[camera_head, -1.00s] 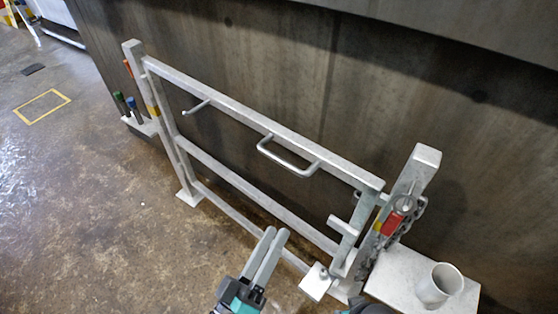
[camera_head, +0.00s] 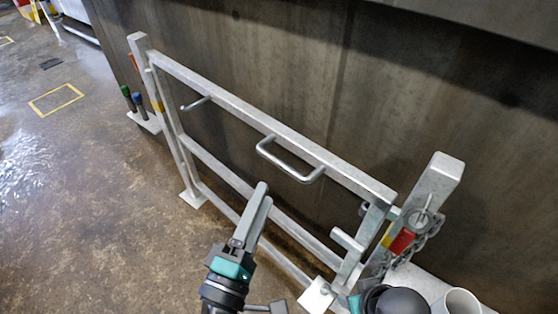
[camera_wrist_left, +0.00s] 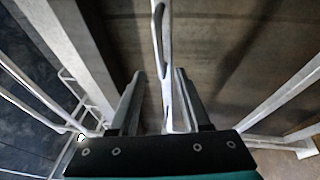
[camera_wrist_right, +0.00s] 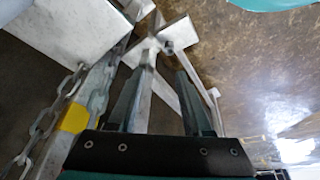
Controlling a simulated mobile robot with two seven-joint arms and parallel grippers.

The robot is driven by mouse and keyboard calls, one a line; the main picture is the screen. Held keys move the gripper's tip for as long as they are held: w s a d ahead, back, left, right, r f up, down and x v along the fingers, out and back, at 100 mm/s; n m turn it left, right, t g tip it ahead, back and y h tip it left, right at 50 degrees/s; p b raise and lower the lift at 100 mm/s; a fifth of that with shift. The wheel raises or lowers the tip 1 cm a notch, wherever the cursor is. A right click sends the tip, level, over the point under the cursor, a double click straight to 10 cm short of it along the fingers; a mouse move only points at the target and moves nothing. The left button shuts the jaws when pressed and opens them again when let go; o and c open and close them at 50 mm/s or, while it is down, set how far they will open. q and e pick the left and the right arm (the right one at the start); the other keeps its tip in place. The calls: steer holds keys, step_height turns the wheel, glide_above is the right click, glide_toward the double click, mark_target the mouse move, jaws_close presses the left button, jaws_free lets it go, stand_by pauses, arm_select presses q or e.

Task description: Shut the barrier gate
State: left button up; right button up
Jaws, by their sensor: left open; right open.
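The barrier gate (camera_head: 240,107) is a grey metal frame with a U-shaped pull handle (camera_head: 290,172) on its top rail. It spans from the left post (camera_head: 140,45) to near the right post (camera_head: 440,175); I cannot tell whether its end is seated there. A short latch bar (camera_head: 346,240) sticks out near that end. My left gripper (camera_head: 262,195) is open in front of the gate, below the handle. In the left wrist view a pale bar (camera_wrist_left: 160,50) shows beyond its fingers. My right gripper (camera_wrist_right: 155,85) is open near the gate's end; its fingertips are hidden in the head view.
A chain (camera_head: 430,232) and a red tag-like part (camera_head: 402,241) hang on the right post. A white pipe (camera_head: 460,300) stands beside it. A concrete wall (camera_head: 300,60) runs close behind the gate.

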mark_target(279, 160)
arm_select(q)
steer(key=x, duration=0.9)
steer(key=shift+f, duration=0.1)
jaws_close()
stand_by(1.2)
